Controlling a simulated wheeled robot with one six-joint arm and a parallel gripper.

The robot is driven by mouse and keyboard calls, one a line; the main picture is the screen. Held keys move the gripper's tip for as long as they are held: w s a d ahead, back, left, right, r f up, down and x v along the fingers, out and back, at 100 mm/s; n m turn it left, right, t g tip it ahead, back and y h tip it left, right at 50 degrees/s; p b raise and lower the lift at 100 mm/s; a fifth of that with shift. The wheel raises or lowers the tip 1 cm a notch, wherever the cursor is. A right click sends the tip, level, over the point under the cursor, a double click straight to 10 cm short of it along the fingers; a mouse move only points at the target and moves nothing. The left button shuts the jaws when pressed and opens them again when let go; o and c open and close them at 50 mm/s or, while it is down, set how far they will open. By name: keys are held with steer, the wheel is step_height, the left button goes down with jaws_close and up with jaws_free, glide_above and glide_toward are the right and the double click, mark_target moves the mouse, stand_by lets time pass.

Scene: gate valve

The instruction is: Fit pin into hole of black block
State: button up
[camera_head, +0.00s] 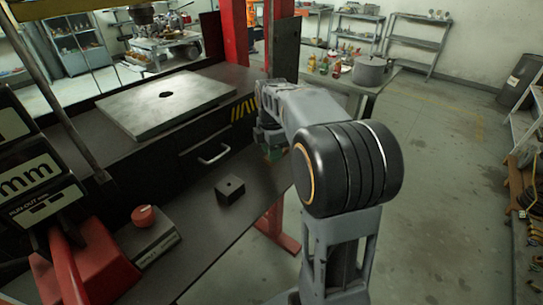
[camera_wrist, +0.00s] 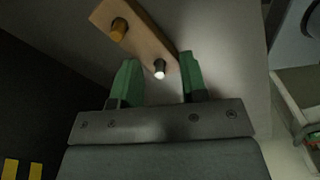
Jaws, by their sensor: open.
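The black block (camera_head: 230,190) sits on the dark bench in the head view, with a small hole in its top. In the wrist view, two pins stand in a wooden holder: a dark pin with a bright tip (camera_wrist: 159,69) and an orange-brown pin (camera_wrist: 119,31). My gripper (camera_wrist: 159,62) is open, its green fingers on either side of the bright-tipped pin. I cannot tell whether either finger touches it. In the head view, my arm hides most of the gripper and the wooden holder; only a bit of green shows.
The dark bench top (camera_head: 205,232) is clear around the block. A device with a red knob (camera_head: 144,216) and a red machine with a display stand at left. A drawer handle (camera_head: 214,154) projects behind the block. A metal plate (camera_head: 167,103) lies at the back.

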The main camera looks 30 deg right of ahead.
jaws_close()
stand_by(0.3)
steer(key=shift+r, duration=0.1)
steer(key=shift+r, duration=0.45)
step_height(320, 180, up, 2)
steer(key=shift+r, duration=0.25)
steer(key=s+d+r+p, duration=0.2)
steer(key=s+d+r, duration=0.1)
steer(key=s+r, duration=0.3)
steer(key=s+d+r+p, duration=0.2)
steer(key=s+d+r, duration=0.1)
steer(key=s+r, duration=0.3)
steer(key=shift+s+r, duration=0.4)
steer(key=shift+r, duration=0.55)
